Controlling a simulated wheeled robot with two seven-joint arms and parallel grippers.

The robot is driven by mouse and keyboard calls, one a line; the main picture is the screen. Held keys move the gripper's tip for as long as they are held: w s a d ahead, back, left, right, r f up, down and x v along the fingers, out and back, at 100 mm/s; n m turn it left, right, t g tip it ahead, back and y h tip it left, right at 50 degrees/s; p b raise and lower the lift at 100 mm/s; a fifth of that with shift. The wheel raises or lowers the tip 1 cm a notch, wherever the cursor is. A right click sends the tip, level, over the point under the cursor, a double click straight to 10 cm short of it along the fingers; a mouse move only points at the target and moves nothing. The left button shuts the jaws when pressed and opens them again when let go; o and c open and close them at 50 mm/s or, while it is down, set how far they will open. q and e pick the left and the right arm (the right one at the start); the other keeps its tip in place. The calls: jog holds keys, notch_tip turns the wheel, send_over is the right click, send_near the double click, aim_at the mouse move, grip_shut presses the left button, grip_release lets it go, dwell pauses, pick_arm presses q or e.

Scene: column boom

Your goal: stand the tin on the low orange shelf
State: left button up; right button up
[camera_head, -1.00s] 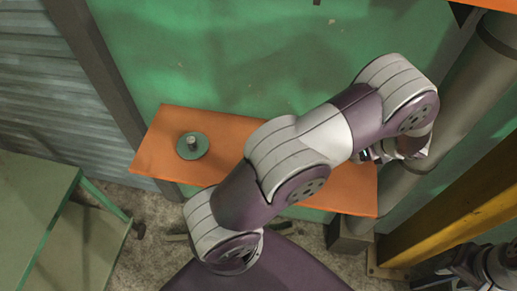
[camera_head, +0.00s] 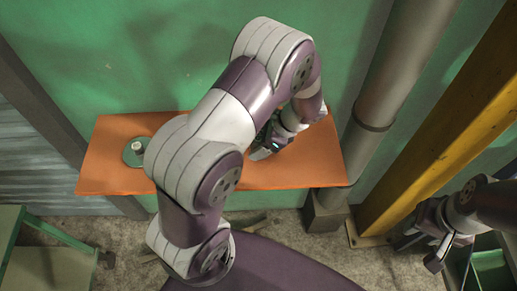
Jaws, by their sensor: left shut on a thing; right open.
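The low orange shelf (camera_head: 300,160) runs along the green wall, and my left arm crosses in front of its middle. My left gripper (camera_head: 262,150) is over the right half of the shelf, pointing down and to the left. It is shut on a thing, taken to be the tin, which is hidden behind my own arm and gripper. I cannot tell whether it touches the shelf. My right gripper (camera_head: 421,253) is open and empty at the lower right, away from the shelf.
A green disc with a pale knob (camera_head: 135,150) sits on the shelf's left part. A grey pipe (camera_head: 385,95) and a yellow post (camera_head: 445,130) stand to the right. A green bench (camera_head: 45,262) is at lower left, a green container (camera_head: 490,265) at lower right. The shelf's right end is clear.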

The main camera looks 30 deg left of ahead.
pick_arm(q)
notch_tip(320, 180, down, 3)
jog(key=shift+w+r, duration=0.1)
jog(key=o, duration=1.3)
jog(key=shift+c, duration=0.2)
